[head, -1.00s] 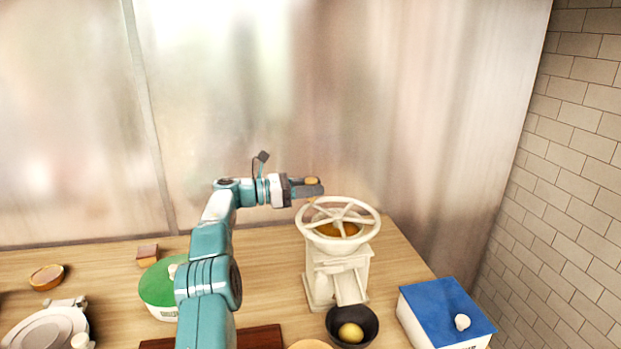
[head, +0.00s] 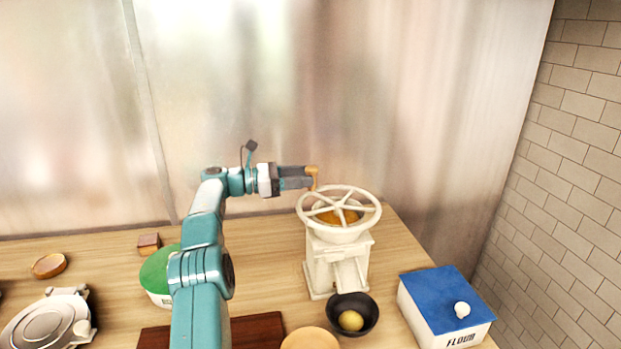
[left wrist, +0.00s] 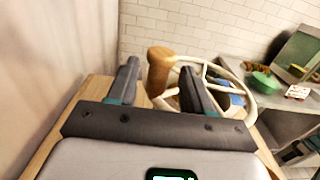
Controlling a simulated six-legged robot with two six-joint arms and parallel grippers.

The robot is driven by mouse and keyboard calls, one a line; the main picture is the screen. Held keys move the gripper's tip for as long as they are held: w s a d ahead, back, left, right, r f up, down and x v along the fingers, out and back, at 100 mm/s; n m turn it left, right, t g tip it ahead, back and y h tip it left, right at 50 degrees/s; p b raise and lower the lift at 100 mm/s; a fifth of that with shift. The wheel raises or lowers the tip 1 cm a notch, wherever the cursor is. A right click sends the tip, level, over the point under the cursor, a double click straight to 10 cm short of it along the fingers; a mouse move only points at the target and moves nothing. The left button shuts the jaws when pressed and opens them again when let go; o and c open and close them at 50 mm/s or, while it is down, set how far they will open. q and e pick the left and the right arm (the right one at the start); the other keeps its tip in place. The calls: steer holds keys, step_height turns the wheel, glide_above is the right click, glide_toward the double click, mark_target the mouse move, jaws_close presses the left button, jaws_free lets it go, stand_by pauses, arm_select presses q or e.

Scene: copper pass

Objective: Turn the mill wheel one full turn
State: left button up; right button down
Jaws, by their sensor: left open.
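The white mill (head: 338,262) stands on the wooden counter with its spoked wheel (head: 368,222) flat on top. The wheel's upright wooden knob (head: 312,176) is at the rim's far left side. My left gripper (head: 308,180) reaches in from the left at knob height. In the left wrist view the knob (left wrist: 159,72) stands between the tips of my open left gripper (left wrist: 160,68), nearer the left finger, with a gap to the right finger. Yellowish contents (head: 336,216) show in the hopper under the spokes. My right gripper is not in view.
A dark bowl (head: 370,302) with a yellow ball sits in front of the mill. A blue-lidded flour box (head: 430,290) stands at right, a green-lidded pot (head: 158,272) at left. A wall panel (head: 300,110) runs close behind the counter.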

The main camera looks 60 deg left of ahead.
arm_select(q)
steer(key=p+v, duration=0.6)
steer(key=v, duration=0.7)
steer(key=shift+s, duration=0.25)
steer(key=shift+a, duration=0.1)
